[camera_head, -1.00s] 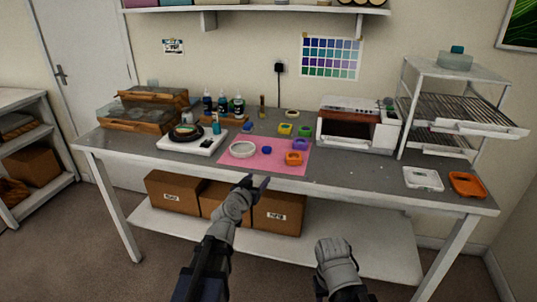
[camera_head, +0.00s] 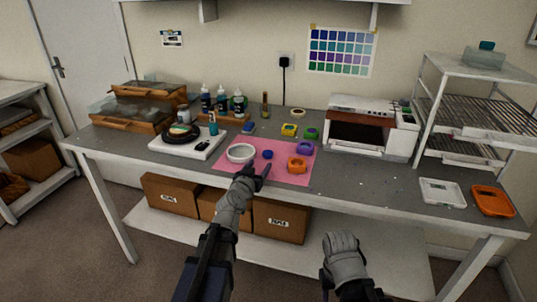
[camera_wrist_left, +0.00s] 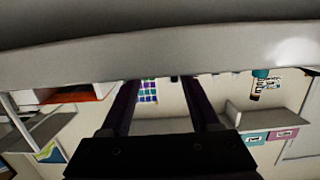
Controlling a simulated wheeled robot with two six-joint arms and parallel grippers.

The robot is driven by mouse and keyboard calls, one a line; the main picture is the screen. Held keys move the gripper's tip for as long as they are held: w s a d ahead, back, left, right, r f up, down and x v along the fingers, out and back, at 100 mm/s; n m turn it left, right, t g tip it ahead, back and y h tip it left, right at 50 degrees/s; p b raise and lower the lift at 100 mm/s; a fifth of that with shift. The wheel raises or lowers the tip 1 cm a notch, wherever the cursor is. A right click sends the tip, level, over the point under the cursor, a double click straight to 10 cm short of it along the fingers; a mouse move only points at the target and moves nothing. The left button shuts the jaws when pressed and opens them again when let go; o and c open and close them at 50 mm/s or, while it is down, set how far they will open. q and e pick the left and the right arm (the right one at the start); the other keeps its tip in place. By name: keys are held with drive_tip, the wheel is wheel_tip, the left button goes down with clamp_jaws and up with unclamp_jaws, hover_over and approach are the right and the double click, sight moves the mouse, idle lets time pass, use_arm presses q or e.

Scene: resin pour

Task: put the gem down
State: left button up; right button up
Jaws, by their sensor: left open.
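A small blue piece (camera_head: 267,154), which may be the gem, lies on the pink mat (camera_head: 285,173), right of a round whitish dish (camera_head: 240,153). It is too small to make out its shape. My left gripper (camera_head: 254,171) is open over the mat's front part, in front of the blue piece and dish and apart from the piece. In the left wrist view the two dark fingers (camera_wrist_left: 159,88) stand apart with nothing visible between them. My right gripper (camera_head: 340,247) is low in front of the table; its fingers are not clearly visible.
Orange (camera_head: 297,164) and purple (camera_head: 304,148) moulds sit at the mat's right. A white scale (camera_head: 187,142) stands left, bottles (camera_head: 222,103) behind. An oven-like box (camera_head: 372,127) and wire rack (camera_head: 470,110) stand right.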

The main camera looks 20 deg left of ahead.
sight(266, 157)
use_arm(q)
drive_tip(key=shift+w+d+f+b, duration=0.1)
drive_tip(key=shift+w+f+b, duration=0.1)
drive_tip(key=shift+w, duration=1.05)
drive_tip(key=shift+w+d+f+b, duration=0.1)
drive_tip(key=shift+w+f+b, duration=0.05)
drive_tip(key=shift+w, duration=1.15)
drive_tip(key=shift+w+f+b, duration=0.15)
drive_tip(key=shift+w+f, duration=0.05)
drive_tip(key=shift+w, duration=1.05)
drive_tip(key=shift+s, duration=0.1)
clamp_jaws()
